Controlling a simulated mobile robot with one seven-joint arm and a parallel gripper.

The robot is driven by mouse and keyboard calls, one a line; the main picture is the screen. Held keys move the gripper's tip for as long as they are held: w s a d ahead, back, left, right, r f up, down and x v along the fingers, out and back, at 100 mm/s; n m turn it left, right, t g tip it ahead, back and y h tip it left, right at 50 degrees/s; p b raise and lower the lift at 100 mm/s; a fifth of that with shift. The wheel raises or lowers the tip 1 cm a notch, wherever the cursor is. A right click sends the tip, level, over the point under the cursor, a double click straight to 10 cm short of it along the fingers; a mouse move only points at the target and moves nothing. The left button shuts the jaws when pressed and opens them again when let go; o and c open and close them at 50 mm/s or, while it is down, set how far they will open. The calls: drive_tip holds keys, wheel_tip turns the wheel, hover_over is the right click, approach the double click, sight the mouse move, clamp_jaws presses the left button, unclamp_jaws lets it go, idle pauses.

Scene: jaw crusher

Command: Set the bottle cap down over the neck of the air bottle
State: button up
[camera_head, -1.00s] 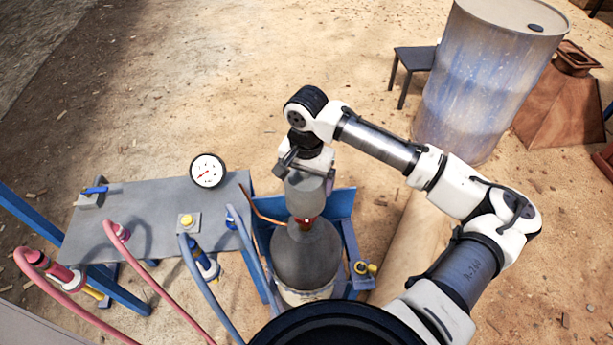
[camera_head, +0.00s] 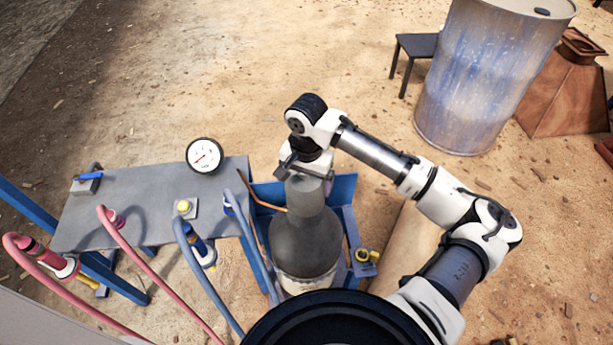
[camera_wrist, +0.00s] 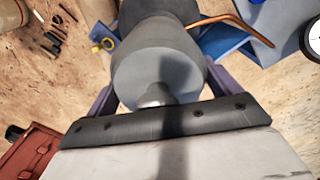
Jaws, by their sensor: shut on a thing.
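The bottle cap (camera_head: 305,193) is a grey cylinder, upright over the top of the air bottle (camera_head: 305,244), a dark grey rounded bottle with a pale lower band. The cap's lower edge appears to meet the bottle's shoulder, and the neck is hidden. My gripper (camera_head: 305,169) is shut on the cap's upper end from above. In the wrist view the cap (camera_wrist: 158,72) shows its flat top with a small knob near the gripper, and the darker bottle (camera_wrist: 152,8) lies beyond it. Whether the cap is fully seated cannot be told.
A blue stand (camera_head: 341,188) surrounds the bottle, with a copper tube (camera_head: 262,199) at its left and a yellow fitting (camera_head: 367,255) at its right. A grey panel (camera_head: 135,207) with a gauge (camera_head: 204,155) and hoses stands left. A drum (camera_head: 480,85) stands back right.

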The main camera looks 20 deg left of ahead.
drive_tip(key=shift+f+b, duration=0.95)
drive_tip(key=shift+f, duration=1.4)
drive_tip(key=o, duration=1)
drive_tip(key=shift+c, duration=0.2)
wheel_tip(320, 180, up, 14)
drive_tip(key=shift+f+b, duration=0.1)
drive_tip(key=shift+b, duration=0.2)
